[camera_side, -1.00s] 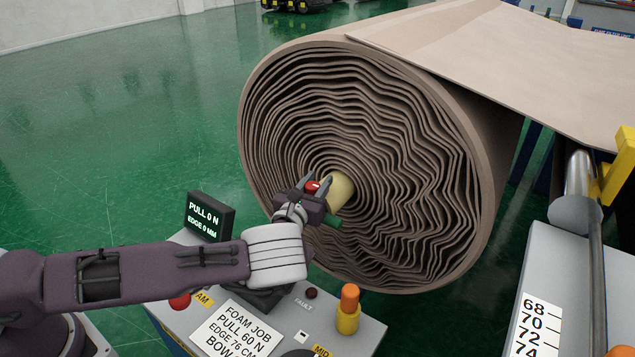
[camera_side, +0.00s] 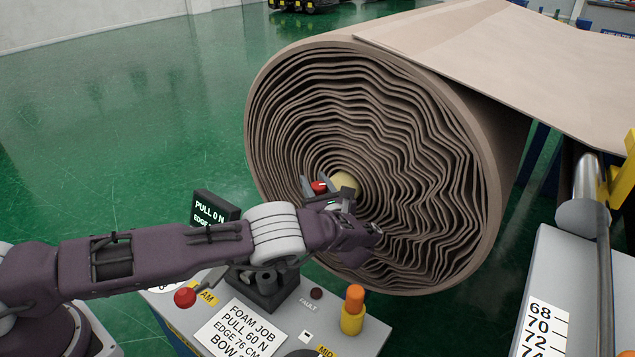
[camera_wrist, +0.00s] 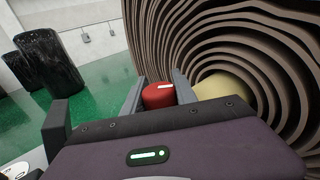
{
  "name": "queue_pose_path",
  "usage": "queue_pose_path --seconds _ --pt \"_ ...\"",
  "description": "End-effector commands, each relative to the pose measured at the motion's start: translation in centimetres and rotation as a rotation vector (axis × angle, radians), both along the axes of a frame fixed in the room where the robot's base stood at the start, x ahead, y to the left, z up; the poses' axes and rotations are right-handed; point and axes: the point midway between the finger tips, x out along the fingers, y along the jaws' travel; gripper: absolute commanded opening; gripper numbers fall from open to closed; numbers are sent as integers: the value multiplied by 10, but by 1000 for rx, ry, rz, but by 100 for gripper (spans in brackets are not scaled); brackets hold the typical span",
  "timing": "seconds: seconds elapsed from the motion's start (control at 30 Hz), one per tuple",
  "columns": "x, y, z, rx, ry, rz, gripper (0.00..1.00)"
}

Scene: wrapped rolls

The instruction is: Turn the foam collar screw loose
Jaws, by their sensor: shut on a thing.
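The collar screw is a red knob (camera_side: 319,187) with a white mark, beside the cream collar (camera_side: 345,183) at the roll's centre. My gripper (camera_side: 321,187) is shut on the knob, a finger on either side. In the wrist view, the red knob (camera_wrist: 158,97) sits between the two grey fingers of my gripper (camera_wrist: 159,92), its white mark toward the upper right. The cream collar (camera_wrist: 222,86) is just right of the fingers there, partly hidden by my gripper body. The screw's shank is hidden.
The large brown foam roll (camera_side: 420,190) stands close behind my gripper. Below my arm is a grey control desk (camera_side: 335,338) with a small display (camera_side: 211,210), a red button (camera_side: 185,297) and an orange-topped yellow post (camera_side: 353,310). Green floor is open at the left.

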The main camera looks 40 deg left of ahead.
Motion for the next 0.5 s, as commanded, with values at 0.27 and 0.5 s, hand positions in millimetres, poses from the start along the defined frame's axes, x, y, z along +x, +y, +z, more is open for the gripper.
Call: queue_pose_path --seconds 0.27,0.5 --pt "-2 2 0 3 -1 119 0" --pt "-3 2 1 4 -2 168 0"
